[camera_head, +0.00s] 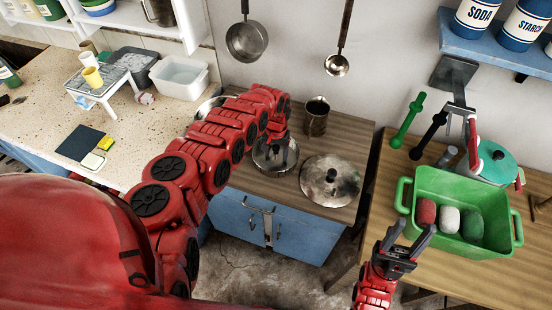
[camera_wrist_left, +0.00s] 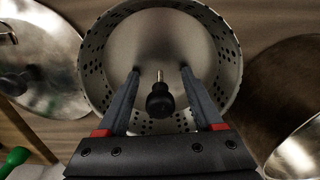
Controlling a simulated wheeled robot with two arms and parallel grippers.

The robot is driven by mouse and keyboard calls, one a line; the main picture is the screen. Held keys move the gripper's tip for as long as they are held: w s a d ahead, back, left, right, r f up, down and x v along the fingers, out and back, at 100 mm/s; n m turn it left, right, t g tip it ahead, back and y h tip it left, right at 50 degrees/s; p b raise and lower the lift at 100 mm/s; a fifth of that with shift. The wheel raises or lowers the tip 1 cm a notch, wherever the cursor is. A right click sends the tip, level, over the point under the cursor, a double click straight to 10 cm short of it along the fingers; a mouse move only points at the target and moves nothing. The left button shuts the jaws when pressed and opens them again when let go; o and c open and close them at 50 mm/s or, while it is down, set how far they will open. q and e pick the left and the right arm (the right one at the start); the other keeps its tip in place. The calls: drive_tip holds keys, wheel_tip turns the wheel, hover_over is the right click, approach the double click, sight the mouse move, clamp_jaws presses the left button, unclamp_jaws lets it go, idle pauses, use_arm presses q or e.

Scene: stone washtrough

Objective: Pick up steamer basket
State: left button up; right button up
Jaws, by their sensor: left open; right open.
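The steamer basket (camera_head: 268,164) is a round metal bowl with holes in its wall, standing on the wooden top of the blue cabinet. In the left wrist view the basket (camera_wrist_left: 228,68) fills the middle, with a thin centre post and a black knob (camera_wrist_left: 160,100). My left gripper (camera_head: 283,158) is over the basket, pointing down. Its fingers (camera_wrist_left: 160,72) are open, one on each side of the knob, and nothing is held. The arm hides part of the basket in the head view. My right gripper (camera_head: 408,236) is open and empty by the green basin.
A metal lid (camera_head: 345,178) lies right of the basket, and a metal mug (camera_head: 316,118) stands behind. A pan (camera_head: 207,106) is partly hidden behind my left arm. A ladle (camera_head: 337,66) and a pan (camera_head: 246,42) hang above. The green basin (camera_head: 470,184) holds three blocks.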

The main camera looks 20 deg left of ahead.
use_arm(q)
clamp_jaws()
idle(0.4)
drive_tip(key=shift+w+r, duration=0.1)
idle(0.3)
